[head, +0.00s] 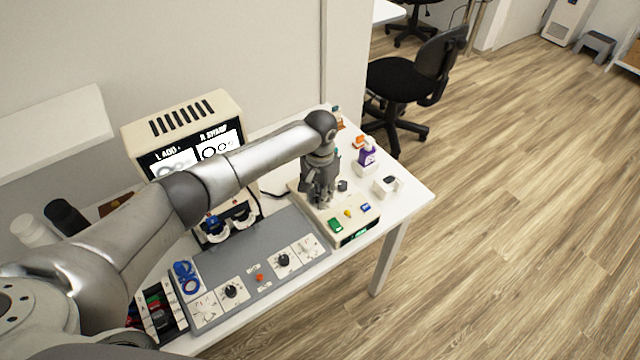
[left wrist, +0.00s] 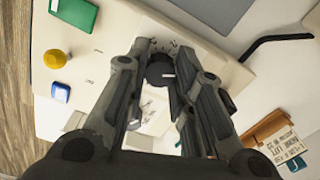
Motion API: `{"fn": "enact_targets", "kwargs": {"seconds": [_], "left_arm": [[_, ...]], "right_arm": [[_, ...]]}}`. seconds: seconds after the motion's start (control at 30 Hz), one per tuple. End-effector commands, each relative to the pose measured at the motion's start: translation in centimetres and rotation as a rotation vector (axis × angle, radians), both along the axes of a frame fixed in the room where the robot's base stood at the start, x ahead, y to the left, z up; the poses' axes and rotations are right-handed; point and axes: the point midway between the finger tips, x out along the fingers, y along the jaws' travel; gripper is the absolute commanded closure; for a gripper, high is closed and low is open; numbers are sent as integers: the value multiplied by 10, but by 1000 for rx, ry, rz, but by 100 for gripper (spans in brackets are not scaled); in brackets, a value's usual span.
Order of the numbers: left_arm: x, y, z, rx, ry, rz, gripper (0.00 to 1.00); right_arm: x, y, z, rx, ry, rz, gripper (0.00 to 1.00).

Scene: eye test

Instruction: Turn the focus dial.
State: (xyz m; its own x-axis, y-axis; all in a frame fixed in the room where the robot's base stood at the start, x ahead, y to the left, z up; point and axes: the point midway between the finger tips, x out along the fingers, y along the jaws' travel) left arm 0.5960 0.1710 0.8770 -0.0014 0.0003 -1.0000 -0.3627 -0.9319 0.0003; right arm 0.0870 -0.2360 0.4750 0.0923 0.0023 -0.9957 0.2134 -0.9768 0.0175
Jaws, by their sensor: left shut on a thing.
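A cream control box (head: 312,216) stands on the white table, with green (head: 335,224), yellow (head: 347,213) and blue (head: 365,207) buttons on top. In the left wrist view a black dial (left wrist: 159,72) with a white pointer mark sits on this box over a pale printed plate. My left gripper (head: 322,198) points down over the box and is shut on this dial, one finger on each side. In the head view the gripper hides the dial. I cannot read a label naming it as the focus dial. My right gripper is not in view.
A grey panel (head: 258,232) beside the box carries two more black dials (head: 230,291) (head: 283,260) and a red button (head: 259,278). A cream monitor (head: 185,118) stands behind. A purple-labelled bottle (head: 367,156) and a small white item (head: 386,186) stand to the right.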

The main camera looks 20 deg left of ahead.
Motion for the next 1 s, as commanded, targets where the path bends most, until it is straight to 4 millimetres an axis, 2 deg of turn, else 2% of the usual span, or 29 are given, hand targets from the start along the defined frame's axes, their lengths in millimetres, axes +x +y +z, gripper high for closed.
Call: {"fn": "enact_targets", "kwargs": {"seconds": [0.03,0.33,0.6,1.0], "left_arm": [[-1,-1,5,-2,3,36,100],[0,-1,2,-1,2,208,100],[0,0,1,-1,-1,273,100],[1,0,0,0,-2,281,100]], "right_arm": [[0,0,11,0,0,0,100],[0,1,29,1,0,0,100],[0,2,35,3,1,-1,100],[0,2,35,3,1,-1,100]]}}
